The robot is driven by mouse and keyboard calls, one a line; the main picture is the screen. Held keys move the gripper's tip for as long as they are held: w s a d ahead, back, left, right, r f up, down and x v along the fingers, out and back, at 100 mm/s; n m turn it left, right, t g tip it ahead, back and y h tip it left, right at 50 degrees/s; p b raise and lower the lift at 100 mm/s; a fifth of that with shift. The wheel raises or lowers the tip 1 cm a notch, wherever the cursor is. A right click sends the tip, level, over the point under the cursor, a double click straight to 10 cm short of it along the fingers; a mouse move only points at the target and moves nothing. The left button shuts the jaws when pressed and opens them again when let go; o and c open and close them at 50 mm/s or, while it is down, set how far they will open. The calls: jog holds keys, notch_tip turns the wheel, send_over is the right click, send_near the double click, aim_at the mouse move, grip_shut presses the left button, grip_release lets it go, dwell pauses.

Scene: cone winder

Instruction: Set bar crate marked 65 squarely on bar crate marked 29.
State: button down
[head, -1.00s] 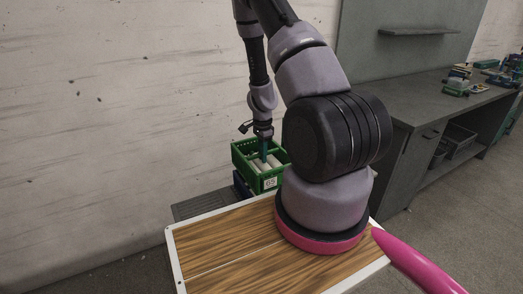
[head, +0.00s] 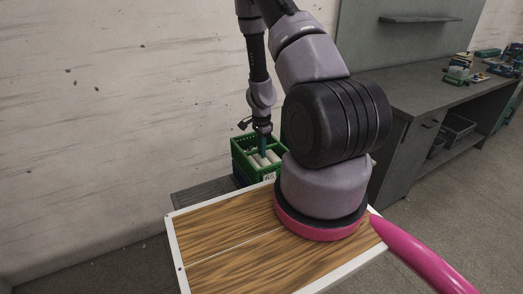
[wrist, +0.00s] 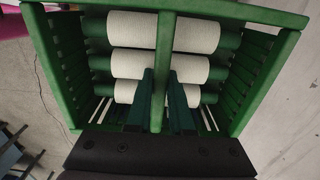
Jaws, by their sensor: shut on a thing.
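The green bar crate marked 65 (head: 243,158) holds several pale rolls. It is beyond my wooden deck, near the wall, with its label partly cut off by the deck edge. My gripper (head: 263,151) reaches down into it. In the wrist view my gripper (wrist: 163,105) is shut on the crate's green centre bar (wrist: 165,50), one finger on each side.
A dark grey low surface (head: 203,193) lies left of the crates. The pale wall (head: 120,90) stands close behind them. A grey workbench (head: 430,100) with small items is at the right. Open floor (head: 110,265) lies at the lower left.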

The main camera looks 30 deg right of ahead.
jog(key=shift+f, duration=0.55)
jog(key=c, duration=0.7)
grip_release()
notch_tip(320, 180, up, 11)
jog(key=shift+f, duration=0.1)
